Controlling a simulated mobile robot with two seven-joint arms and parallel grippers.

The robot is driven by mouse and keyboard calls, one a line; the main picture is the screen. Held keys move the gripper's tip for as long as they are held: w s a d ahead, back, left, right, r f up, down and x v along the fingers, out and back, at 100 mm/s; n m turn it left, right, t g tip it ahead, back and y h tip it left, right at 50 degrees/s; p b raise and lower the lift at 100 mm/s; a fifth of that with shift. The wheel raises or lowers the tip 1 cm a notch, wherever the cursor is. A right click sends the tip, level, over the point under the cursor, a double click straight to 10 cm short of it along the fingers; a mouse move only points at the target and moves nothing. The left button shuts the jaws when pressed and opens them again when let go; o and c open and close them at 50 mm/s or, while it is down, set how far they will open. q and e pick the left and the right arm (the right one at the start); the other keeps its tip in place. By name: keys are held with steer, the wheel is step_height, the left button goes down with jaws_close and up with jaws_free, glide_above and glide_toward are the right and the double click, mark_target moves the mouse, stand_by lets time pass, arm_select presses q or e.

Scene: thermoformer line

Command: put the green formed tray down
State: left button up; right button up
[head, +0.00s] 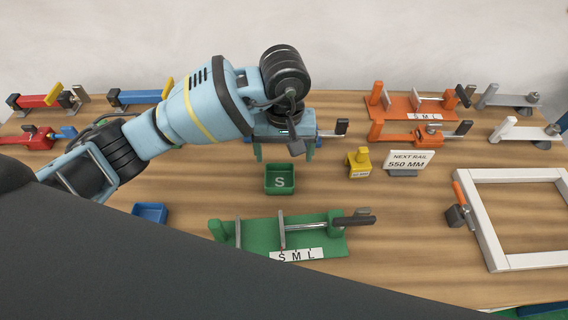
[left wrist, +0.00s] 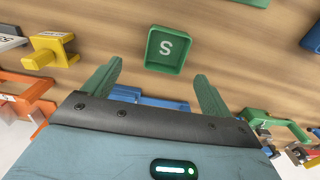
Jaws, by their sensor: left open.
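The green formed tray (head: 280,190), marked with a white S, sits upright on the wooden table in the middle of the head view. It also shows in the left wrist view (left wrist: 150,60), beyond the fingertips. My left gripper (head: 284,154) is open, with its two green fingers pointing down just behind the tray. In the left wrist view the gap between the fingertips (left wrist: 158,70) is empty, and the tray is apart from both fingers. My right gripper is in neither view.
A green clamp fixture (head: 320,242) with an S M L label stands in front of the tray. A yellow block (head: 358,163) and a "NEXT RAIL 550 MM" sign (head: 409,160) stand to the right. A blue tray (head: 150,212) lies left, a white frame (head: 487,235) far right.

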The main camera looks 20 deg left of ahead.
arm_select(q)
steer(key=shift+r, duration=1.65)
